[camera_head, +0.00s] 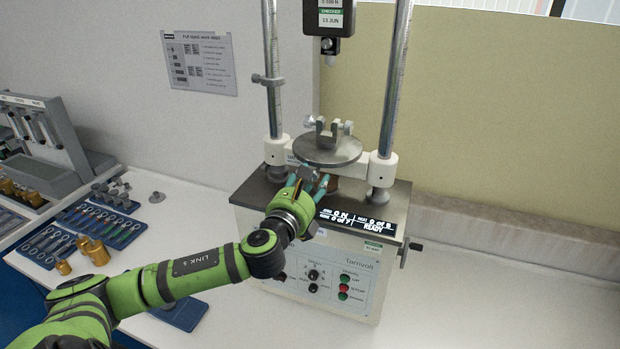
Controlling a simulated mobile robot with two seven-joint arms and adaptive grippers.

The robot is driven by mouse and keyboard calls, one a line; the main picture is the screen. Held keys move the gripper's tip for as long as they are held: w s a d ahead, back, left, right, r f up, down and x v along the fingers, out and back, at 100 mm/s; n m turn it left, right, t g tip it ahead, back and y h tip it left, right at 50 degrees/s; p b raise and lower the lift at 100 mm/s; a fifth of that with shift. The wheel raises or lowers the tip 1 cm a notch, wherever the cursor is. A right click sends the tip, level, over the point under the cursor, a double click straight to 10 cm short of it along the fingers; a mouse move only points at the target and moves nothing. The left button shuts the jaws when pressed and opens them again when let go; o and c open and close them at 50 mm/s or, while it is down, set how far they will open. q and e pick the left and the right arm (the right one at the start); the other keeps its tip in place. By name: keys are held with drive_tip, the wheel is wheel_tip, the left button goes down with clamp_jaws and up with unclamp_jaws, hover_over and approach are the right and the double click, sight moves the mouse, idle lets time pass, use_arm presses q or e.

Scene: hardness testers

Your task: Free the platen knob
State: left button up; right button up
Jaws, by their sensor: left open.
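The test machine (350,277) stands on the white bench, with a round grey platen (345,152) on its crossbar between two columns. A small clamp fixture (329,130) sits on top of the platen. My left gripper (309,177) is open, with its teal-tipped fingers below the platen's front edge. A small dark grey part (308,171) shows at the fingertips; it may be the platen knob, but I cannot tell whether the fingers touch it. My gripper hides part of the area under the platen. My right gripper is not in view.
The load head (329,18) hangs above the platen. A lit display (356,220) and a button panel (328,278) face front, with a side crank (411,248) at right. Blue tool trays (112,222) and brass weights (93,250) lie at left. The bench at right is clear.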

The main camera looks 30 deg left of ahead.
use_arm(q)
drive_tip(key=c, duration=0.9)
drive_tip(key=shift+s+f, duration=0.1)
clamp_jaws()
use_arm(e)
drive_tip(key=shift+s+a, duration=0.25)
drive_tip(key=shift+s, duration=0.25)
